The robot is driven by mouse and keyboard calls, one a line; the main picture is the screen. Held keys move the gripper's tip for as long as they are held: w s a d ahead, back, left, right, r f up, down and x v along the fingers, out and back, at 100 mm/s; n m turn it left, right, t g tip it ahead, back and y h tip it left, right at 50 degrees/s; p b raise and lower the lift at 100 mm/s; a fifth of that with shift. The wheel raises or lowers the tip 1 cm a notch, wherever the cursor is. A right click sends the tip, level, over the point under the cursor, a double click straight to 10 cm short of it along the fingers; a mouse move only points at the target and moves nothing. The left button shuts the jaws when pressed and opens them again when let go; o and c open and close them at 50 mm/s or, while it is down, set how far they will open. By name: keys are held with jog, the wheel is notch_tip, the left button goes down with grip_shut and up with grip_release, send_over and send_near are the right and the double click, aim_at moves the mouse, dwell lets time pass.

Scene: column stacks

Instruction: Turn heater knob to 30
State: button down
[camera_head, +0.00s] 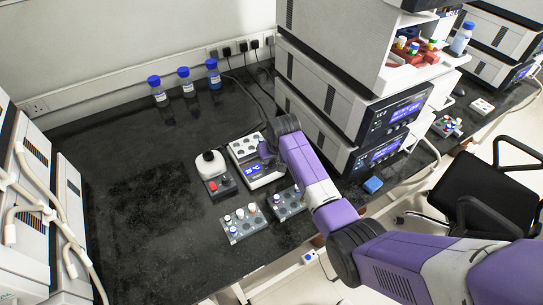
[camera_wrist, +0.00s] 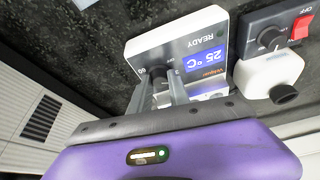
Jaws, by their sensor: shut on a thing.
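The heater (camera_head: 262,177) is a white block with a blue display, on the black bench beneath my arm. In the wrist view the heater (camera_wrist: 185,45) appears upside down, its display (camera_wrist: 204,58) reading 25 °C with "READY" beside it. The dark round heater knob (camera_wrist: 158,72) is on the same face, with a "60" mark near it. My gripper (camera_wrist: 163,82) is shut on the knob, one finger on each side. The fingers hide part of the knob and its scale, so I cannot read its pointer. In the head view my arm hides the knob.
A mixer with a red switch (camera_head: 213,176) stands just left of the heater; its white body also shows in the wrist view (camera_wrist: 270,75). Vial racks (camera_head: 243,228) sit in front. Stacked instruments (camera_head: 345,110) rise to the right. The bench at left is clear.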

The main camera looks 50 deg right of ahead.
jog(key=shift+w+m, duration=0.1)
jog(key=shift+m, duration=0.5)
jog(key=c, duration=1.2)
grip_release()
jog(key=shift+c, duration=0.2)
jog(key=v, duration=0.7)
jog(key=shift+a+r, duration=0.2)
jog(key=shift+r, duration=0.2)
